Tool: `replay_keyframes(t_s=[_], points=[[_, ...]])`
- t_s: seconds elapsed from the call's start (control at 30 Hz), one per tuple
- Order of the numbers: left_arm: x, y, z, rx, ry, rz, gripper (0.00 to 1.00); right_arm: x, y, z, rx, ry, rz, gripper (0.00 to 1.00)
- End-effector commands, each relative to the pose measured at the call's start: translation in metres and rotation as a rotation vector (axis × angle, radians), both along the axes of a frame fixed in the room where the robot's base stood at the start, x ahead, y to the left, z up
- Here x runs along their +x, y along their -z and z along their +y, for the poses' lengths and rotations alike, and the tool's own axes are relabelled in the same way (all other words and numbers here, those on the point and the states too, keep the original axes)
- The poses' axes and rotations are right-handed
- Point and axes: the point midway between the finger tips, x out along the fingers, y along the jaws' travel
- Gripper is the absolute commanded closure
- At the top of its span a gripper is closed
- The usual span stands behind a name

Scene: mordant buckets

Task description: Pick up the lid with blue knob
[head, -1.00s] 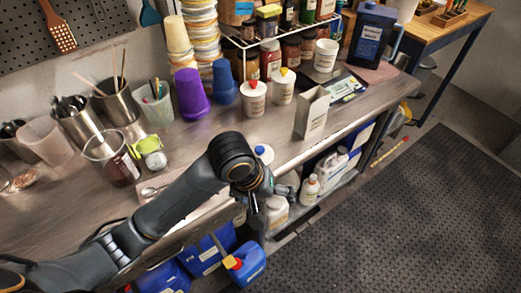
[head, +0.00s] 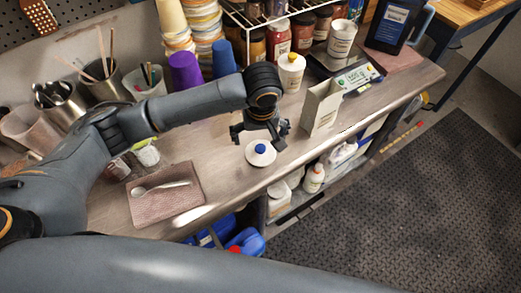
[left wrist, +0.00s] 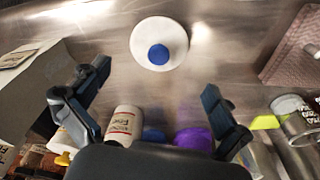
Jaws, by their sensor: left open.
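The lid with the blue knob (head: 261,158) is a white disc lying flat on the metal bench near its front edge. In the left wrist view the lid (left wrist: 176,50) lies at the upper middle, beyond the fingertips. My left gripper (head: 259,137) is open and empty, just above and behind the lid in the head view. In the left wrist view its fingers (left wrist: 154,83) are spread wide with nothing between them. My right gripper is not in view.
A beige box (head: 322,108) stands right of the lid. A pinkish mat (head: 160,209) with a spoon lies to the left. Bench around the lid is clear.

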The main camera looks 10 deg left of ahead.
Motion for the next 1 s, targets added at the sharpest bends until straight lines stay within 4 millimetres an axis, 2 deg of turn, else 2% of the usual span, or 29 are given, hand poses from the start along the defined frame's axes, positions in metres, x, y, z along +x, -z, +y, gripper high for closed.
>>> replay_keyframes(t_s=[0.07, 0.3, 0.37, 0.57, 0.7, 0.83, 1.0], points=[[0.001, 0.008, 0.001, 0.001, 0.000, 0.000, 0.00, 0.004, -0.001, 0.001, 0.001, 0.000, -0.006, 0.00], [0.001, 0.027, 0.000, 0.003, 0.001, 0.002, 0.00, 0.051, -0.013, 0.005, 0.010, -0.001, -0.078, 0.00], [0.001, 0.036, 0.000, 0.003, 0.002, 0.001, 0.00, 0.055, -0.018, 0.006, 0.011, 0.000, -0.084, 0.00], [0.003, 0.062, 0.000, 0.001, 0.001, -0.001, 0.00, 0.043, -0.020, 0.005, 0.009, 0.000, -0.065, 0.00], [0.004, 0.065, 0.000, 0.000, 0.002, -0.002, 0.00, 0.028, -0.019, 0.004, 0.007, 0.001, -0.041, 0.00], [0.004, 0.065, 0.000, 0.000, 0.002, -0.002, 0.00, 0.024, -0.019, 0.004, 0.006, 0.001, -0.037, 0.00], [0.004, 0.065, 0.000, 0.000, 0.002, -0.002, 0.35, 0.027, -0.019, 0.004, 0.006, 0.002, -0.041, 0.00]])
